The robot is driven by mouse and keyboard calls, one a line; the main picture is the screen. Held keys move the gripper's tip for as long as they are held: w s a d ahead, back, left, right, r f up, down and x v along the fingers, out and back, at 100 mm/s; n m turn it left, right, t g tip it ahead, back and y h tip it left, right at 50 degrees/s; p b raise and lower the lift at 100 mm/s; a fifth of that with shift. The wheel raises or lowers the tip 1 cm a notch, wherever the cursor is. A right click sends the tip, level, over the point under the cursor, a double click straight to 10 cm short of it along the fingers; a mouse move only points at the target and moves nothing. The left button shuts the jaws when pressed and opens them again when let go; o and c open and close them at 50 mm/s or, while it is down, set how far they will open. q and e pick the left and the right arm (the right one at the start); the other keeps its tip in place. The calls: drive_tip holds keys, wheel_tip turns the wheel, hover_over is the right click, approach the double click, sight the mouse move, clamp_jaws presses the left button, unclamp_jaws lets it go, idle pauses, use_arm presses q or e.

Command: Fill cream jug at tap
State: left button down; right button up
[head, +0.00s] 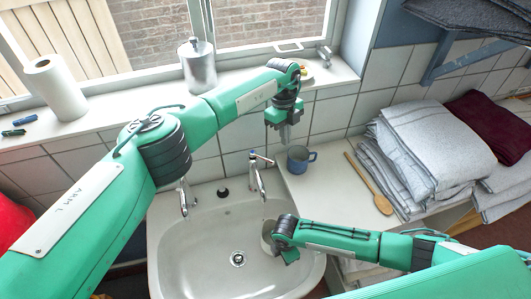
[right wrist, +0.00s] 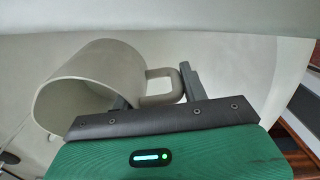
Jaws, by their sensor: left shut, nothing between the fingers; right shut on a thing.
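The cream jug (head: 267,236) is inside the right part of the sink bowl, below the spout of the right tap (head: 258,182). My right gripper (head: 279,243) is shut on its handle. In the right wrist view the cream jug (right wrist: 85,88) lies to the left, with its handle (right wrist: 160,86) between the fingers; its inside is not clear to see. My left gripper (head: 284,140) is shut and empty, pointing down above and right of the right tap's top. I cannot tell whether water is running.
A second tap (head: 183,197) stands at the left of the sink (head: 200,243). A blue mug (head: 300,159) stands right of the taps. A wooden spoon (head: 378,195) and folded towels (head: 428,150) lie on the right counter. A metal canister (head: 198,68) and paper roll (head: 56,90) stand on the sill.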

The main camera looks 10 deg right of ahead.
use_arm(q)
drive_tip(key=s+d+f+m+g+h, duration=0.25)
drive_tip(key=s+d+m+h, duration=0.35)
drive_tip(key=h, duration=0.4)
drive_tip(key=a+r+n+t+h, duration=0.1)
drive_tip(key=a+n+t+h, duration=0.55)
drive_tip(key=a+t, duration=0.55)
drive_tip(key=s+a+f+n+t+y, duration=0.1)
drive_tip(key=s+a+f+y, duration=0.2)
drive_tip(key=a, duration=0.3)
drive_tip(key=s+a+f+n+t+y, duration=0.1)
drive_tip(key=s+a+f+y, duration=0.1)
drive_tip(key=a+f+y, duration=0.3)
drive_tip(key=shift+h, duration=0.55)
drive_tip(key=w+d, duration=0.5)
drive_tip(key=w+d+f, duration=0.1)
drive_tip(key=w+d, duration=0.2)
drive_tip(key=shift+d, duration=0.1)
drive_tip(key=shift+w+d+r, duration=0.1)
drive_tip(key=shift+w+d, duration=0.3)
drive_tip(key=shift+w, duration=0.1)
